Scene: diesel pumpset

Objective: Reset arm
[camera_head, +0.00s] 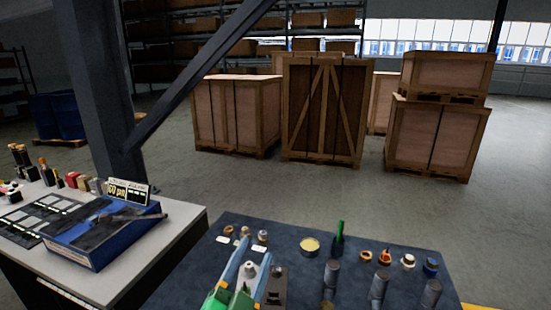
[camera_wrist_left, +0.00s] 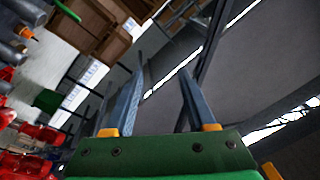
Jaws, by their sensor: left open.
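My left gripper (camera_head: 254,248) is at the bottom of the head view, over the near left part of the dark-topped table (camera_head: 205,280). Its two blue-grey fingers stand apart, with the green gripper body below them. In the left wrist view the two fingers of the left gripper (camera_wrist_left: 160,80) also stand apart, with nothing between them. That view is tilted, with the warehouse and roof beyond the fingers. My right gripper does not show in either view.
Grey cylinders (camera_head: 379,287), small fittings (camera_head: 408,261), a yellow-topped tin (camera_head: 310,246) and a green item (camera_head: 339,237) stand on the dark table. A blue tray (camera_head: 100,245) is on the left table. Wooden crates (camera_head: 324,110) stand behind; the floor between is clear.

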